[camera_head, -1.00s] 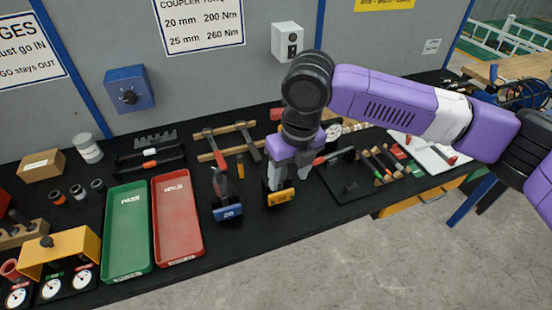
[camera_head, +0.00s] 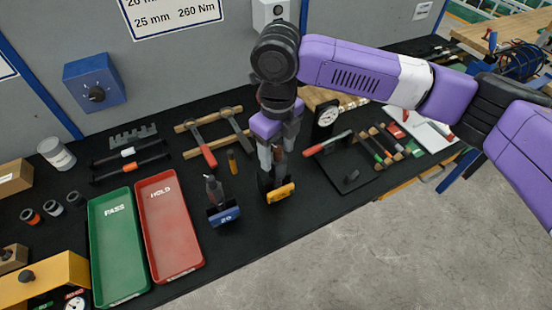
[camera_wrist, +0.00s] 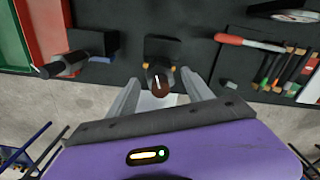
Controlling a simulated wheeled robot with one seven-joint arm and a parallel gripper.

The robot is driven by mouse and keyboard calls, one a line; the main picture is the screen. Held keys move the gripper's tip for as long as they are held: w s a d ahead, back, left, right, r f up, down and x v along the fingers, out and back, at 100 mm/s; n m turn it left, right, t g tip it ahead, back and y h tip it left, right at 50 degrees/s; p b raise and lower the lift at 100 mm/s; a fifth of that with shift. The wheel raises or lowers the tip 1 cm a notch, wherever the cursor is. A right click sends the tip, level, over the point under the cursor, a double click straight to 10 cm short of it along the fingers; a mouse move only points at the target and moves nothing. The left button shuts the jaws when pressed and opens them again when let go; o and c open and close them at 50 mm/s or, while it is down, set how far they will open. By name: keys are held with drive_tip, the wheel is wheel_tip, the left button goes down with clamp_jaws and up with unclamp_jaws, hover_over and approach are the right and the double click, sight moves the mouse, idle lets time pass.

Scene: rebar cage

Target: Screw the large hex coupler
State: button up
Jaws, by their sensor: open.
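A yellow-fronted stand (camera_head: 280,193) sits on the black bench, with a dark upright piece behind its front plate. In the wrist view, a dark rounded piece with a white line and a brownish end (camera_wrist: 160,82) stands between the fingers; this may be the large hex coupler, but its hex shape is not clear. My gripper (camera_head: 272,172) points down over the yellow stand. In the wrist view my gripper (camera_wrist: 164,84) is open, one finger on each side of the piece, and contact cannot be told. The fingers partly hide the piece in the head view.
A blue stand marked 20 (camera_head: 224,215) holds an upright piece close to the left. Red HOLD (camera_head: 172,245) and green PASS (camera_head: 112,250) trays lie further left. A red-handled tool (camera_head: 328,144) and a dial gauge (camera_head: 327,115) are to the right.

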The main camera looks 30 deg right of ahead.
sight(278, 163)
drive_tip(key=shift+f+p, duration=0.3)
drive_tip(key=shift+f, duration=2.05)
clamp_jaws()
drive_tip(key=shift+m, duration=0.4)
